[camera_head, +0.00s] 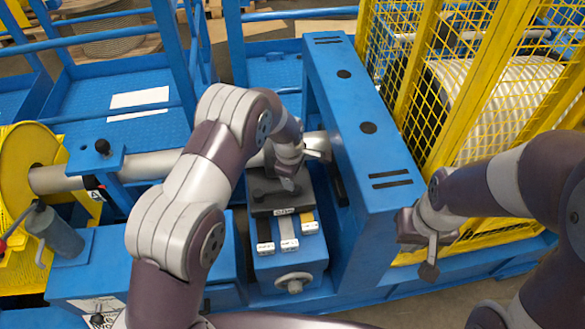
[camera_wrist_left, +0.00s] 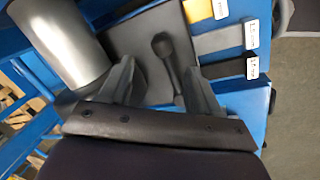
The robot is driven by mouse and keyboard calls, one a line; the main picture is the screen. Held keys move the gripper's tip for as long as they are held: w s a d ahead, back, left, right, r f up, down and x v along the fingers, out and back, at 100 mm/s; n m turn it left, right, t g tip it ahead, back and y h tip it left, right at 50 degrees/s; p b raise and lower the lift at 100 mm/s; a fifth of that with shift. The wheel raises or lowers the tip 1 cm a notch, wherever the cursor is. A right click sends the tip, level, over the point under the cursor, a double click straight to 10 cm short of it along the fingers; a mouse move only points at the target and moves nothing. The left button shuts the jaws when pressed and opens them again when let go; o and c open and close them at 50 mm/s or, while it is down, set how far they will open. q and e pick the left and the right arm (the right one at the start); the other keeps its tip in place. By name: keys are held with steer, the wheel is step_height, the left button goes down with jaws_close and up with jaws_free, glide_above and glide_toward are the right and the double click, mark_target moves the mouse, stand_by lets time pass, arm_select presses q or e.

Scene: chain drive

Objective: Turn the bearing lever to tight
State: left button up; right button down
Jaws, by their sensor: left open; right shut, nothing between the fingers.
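The bearing lever (camera_wrist_left: 166,62) is a dark bar with a rounded end, lying over a dark grey block (camera_wrist_left: 140,18). In the head view the lever (camera_head: 259,195) is partly covered by my left gripper (camera_head: 290,182). In the left wrist view the open left gripper (camera_wrist_left: 160,85) has its fingers either side of the lever, nearer to it on the right. I cannot tell whether a finger touches it. My right gripper (camera_head: 428,268) is shut and empty, well to the right.
A blue frame beam (camera_head: 365,130) stands close right of the left gripper. A thick metal shaft (camera_head: 150,166) runs left to a yellow wheel (camera_head: 30,165). A yellow mesh guard (camera_head: 470,80) fills the right rear.

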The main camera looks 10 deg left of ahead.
arm_select(q)
steer(key=r, duration=0.2)
steer(key=s+r, duration=0.1)
steer(key=r, duration=0.1)
steer(key=shift+a+r, duration=0.15)
steer(key=shift+r, duration=0.1)
steer(key=s+a+r+m, duration=0.3)
steer(key=s+m, duration=0.2)
steer(key=s, duration=0.3)
steer(key=s+a+r+m, duration=0.3)
steer(key=s+a+m, duration=0.1)
steer(key=s, duration=0.4)
steer(key=s+a+r+m, duration=0.4)
steer(key=s+m, duration=0.1)
steer(key=s, duration=0.3)
steer(key=shift+a+m+g+y, duration=0.15)
steer(key=shift+m+g+y, duration=0.15)
steer(key=shift+m+g, duration=0.1)
